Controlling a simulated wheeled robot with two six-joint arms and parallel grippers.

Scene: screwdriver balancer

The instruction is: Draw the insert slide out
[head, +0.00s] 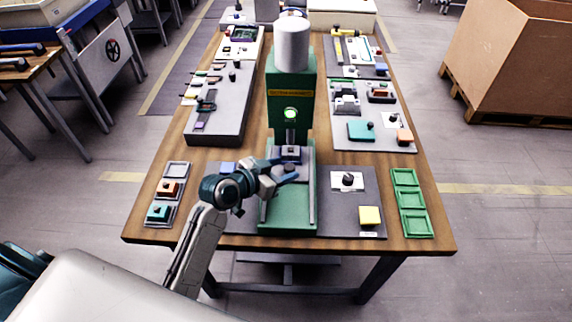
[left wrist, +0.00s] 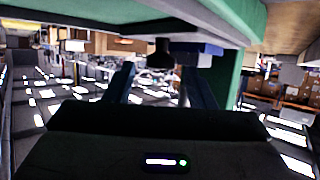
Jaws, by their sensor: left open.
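The green press-like machine (head: 292,105) stands in the middle of the table, with a green base and two grey rails. The insert slide (head: 291,154), a grey block, sits between the rails under the machine's head. My left gripper (head: 286,172) is open at the front of the slide, and its fingers partly hide it. My right gripper is not in view.
Left of the base is a grey tray with small blocks (head: 158,212). To the right are a black knob on a white plate (head: 347,181), a yellow block (head: 370,215) and green trays (head: 411,202). Boards with parts line both table sides. The front table edge is mostly clear.

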